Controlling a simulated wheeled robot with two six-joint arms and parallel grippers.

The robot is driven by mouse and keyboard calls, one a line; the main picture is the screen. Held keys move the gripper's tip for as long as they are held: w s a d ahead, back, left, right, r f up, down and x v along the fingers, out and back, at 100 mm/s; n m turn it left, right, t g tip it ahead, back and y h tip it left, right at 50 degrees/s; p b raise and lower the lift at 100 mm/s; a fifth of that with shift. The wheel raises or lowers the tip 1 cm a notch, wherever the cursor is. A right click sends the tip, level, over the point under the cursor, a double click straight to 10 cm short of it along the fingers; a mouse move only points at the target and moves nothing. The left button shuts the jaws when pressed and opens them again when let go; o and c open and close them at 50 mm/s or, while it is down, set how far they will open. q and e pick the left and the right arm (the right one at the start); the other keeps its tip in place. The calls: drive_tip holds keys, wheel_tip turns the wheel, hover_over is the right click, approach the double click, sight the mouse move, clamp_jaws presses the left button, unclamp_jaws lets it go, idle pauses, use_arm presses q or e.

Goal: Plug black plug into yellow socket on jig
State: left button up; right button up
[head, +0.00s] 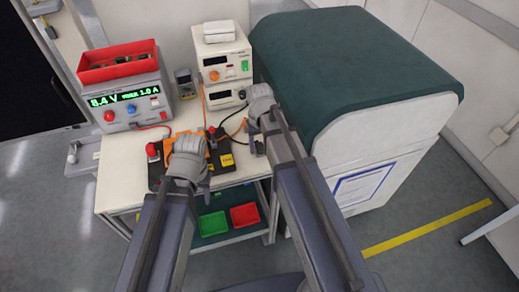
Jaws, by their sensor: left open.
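The dark jig (237,173) lies on the white trolley top, with orange parts and a yellow patch (227,160) on its right side. I cannot tell whether that patch is the yellow socket. My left gripper (197,141) is open over the left-middle of the jig, and its wrist hides part of it. My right gripper (254,138) is at the jig's right end, close to a thin black cable (231,115). Its fingers are too small and covered to read. The black plug cannot be made out for certain.
A power supply (126,100) with a red tray (118,61) on top stands back left. Stacked instruments (222,63) and a small meter (185,82) stand behind the jig. A large green-topped cabinet (345,70) closes off the right. Green (213,223) and red (244,215) bins sit below.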

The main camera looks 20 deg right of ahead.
sight(259, 145)
clamp_jaws()
idle(0.4)
wheel_tip(259, 145, up, 10)
drive_tip(key=p, duration=1)
